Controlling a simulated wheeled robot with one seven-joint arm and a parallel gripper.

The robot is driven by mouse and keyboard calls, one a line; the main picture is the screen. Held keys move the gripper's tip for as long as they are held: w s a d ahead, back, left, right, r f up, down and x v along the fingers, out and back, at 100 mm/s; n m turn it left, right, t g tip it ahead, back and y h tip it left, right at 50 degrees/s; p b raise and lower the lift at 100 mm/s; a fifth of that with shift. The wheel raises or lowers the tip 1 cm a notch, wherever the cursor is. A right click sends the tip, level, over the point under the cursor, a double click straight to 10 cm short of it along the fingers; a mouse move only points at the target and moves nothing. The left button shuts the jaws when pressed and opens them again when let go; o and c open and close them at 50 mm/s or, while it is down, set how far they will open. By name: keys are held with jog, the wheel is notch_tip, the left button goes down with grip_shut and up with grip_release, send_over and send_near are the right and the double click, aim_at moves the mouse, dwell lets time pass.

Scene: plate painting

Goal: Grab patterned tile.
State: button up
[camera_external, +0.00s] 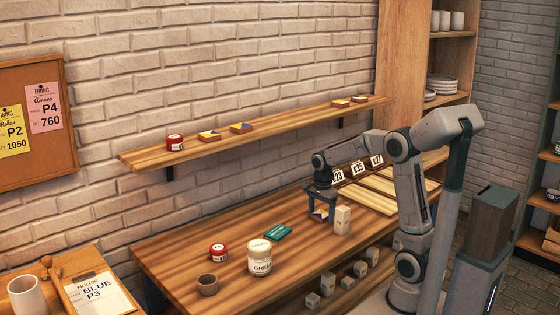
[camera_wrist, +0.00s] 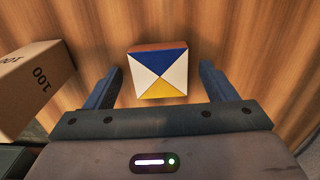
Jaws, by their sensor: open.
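The patterned tile (camera_wrist: 158,73) lies on the wooden table, with blue, white and yellow triangles on its top. In the wrist view it sits just beyond and between my two fingers, apart from both. In the external view the tile (camera_external: 320,212) shows below my gripper (camera_external: 321,203), partly covered by the fingers. My gripper (camera_wrist: 160,88) is open and empty, pointing down over the tile. Other patterned tiles lie on the wall shelf, two near its middle (camera_external: 241,128) and two at its right end (camera_external: 341,102).
A white GREEN jar (camera_external: 260,260), red jar (camera_external: 218,253), brown cup (camera_external: 207,285) and teal item (camera_external: 278,232) stand left. Wooden boards (camera_external: 372,194) lie right.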

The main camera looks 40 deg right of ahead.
jog(key=c, duration=1.1)
jog(key=shift+r, duration=0.1)
